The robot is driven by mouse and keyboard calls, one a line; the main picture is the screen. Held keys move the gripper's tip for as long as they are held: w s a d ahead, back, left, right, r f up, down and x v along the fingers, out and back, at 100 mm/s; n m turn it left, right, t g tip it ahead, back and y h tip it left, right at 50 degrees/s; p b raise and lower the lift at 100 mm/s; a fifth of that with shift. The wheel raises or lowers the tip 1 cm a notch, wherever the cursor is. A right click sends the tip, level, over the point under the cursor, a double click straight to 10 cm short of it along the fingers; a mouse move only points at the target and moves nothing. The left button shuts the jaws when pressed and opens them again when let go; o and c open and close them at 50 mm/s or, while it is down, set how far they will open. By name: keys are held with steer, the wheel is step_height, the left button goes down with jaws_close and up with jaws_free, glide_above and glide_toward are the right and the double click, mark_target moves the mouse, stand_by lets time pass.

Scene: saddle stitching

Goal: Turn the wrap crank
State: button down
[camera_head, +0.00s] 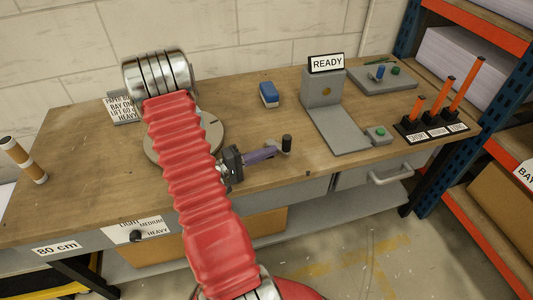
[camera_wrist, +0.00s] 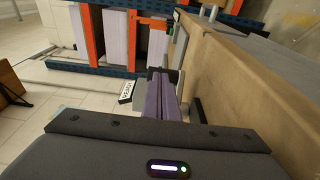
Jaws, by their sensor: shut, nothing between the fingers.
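The wrap crank seems to be the small dark upright knob (camera_head: 287,143) near the table's front edge, in the middle of the head view. My gripper (camera_head: 273,152), with purple fingers, is just left of the knob and points at it. The fingers are shut together with nothing between them. Whether they touch the knob or its arm I cannot tell. In the wrist view my gripper (camera_wrist: 160,76) shows its purple fingers side by side. I cannot make out the knob clearly there. The crank's lower part is partly hidden by the fingers.
A grey stand with a READY sign (camera_head: 326,63) and a green-button box (camera_head: 379,134) are to the right. A round grey plate (camera_head: 152,146) is partly hidden by my red arm. Orange posts (camera_head: 436,109) stand near the shelf.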

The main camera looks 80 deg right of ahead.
steer(key=shift+a, duration=0.1)
steer(key=w+a, duration=0.3)
steer(key=a, duration=1)
steer(key=shift+a, duration=0.25)
steer(key=w+a+r+n+t+y, duration=0.3)
steer(key=w+a+r+t+y, duration=0.1)
steer(key=a, duration=0.7)
steer(key=w+a+r+n+t+y, duration=0.3)
steer(key=w+a+r+t, duration=0.4)
steer(key=a, duration=0.4)
steer(key=w+a+r+n+t+y, duration=0.3)
steer(key=w+a+r+t, duration=0.3)
steer(key=a, duration=0.6)
step_height(320, 180, up, 3)
steer(key=shift+w+r+n+t+y, duration=0.2)
steer(key=shift+n+t+y, duration=0.2)
steer(key=shift+t+y, duration=0.6)
steer(key=shift+s+a, duration=0.1)
steer(key=shift+s, duration=0.05)
